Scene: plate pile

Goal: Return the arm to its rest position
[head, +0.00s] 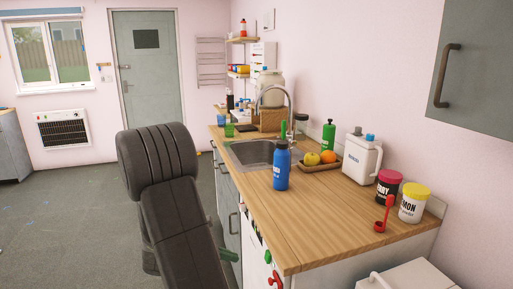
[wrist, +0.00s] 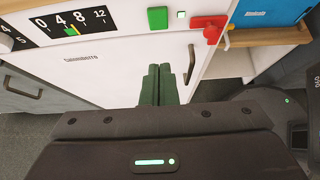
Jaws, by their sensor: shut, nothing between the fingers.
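My gripper (wrist: 158,70) shows in the wrist view with its two dark green fingers together and nothing between them. The fingers point at a white cabinet front (wrist: 110,75), left of a grey handle (wrist: 190,62). I cannot tell how far the fingertips are from it. In the head view the green fingers (head: 229,254) show low beside the counter's front, partly hidden by my dark arm. My arm stands in front of the counter, its padded dark links covering part of the floor and cabinets.
The wooden counter (head: 300,215) holds a blue bottle (head: 282,168), a fruit tray (head: 318,177), a white jug (head: 362,158), two tubs and a red scoop (head: 382,218). A red switch (wrist: 208,25) and green button (wrist: 158,18) are on the front. Floor at left is clear.

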